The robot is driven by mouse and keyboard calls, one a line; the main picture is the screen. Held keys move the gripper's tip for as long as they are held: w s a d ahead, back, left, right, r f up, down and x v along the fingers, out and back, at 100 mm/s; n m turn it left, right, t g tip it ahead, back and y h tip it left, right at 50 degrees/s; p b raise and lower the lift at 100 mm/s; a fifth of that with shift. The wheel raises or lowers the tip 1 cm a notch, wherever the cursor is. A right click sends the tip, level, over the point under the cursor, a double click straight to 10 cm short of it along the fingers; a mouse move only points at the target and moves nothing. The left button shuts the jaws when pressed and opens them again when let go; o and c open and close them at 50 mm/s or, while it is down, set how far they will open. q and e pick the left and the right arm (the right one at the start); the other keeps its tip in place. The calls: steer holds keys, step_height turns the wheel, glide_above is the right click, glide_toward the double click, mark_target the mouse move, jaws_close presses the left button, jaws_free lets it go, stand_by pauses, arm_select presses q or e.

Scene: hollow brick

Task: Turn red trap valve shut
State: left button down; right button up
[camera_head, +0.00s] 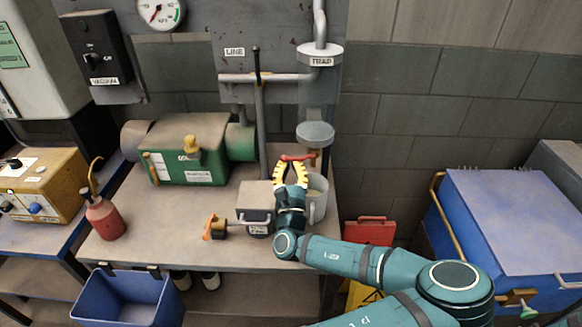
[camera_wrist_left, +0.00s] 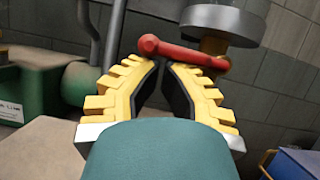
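The red trap valve handle (camera_head: 298,157) sits on the pipe below the round grey fitting, under the TRAP label (camera_head: 321,61). In the left wrist view the red handle (camera_wrist_left: 185,53) lies crosswise at my fingertips, its rounded end to the left. My left gripper (camera_head: 293,164) reaches up to it from below; its yellow fingers (camera_wrist_left: 160,64) lean together with a narrow gap at the tips. I cannot tell whether they touch or hold the handle. My right gripper is not in view.
A grey box (camera_head: 256,200) and a pale cup (camera_head: 318,195) stand close to my left wrist on the bench. A green pump (camera_head: 185,148) and a red bottle (camera_head: 103,216) are farther left. A blue chest (camera_head: 510,220) stands at right.

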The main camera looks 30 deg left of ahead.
arm_select(q)
steer(key=v, duration=1.2)
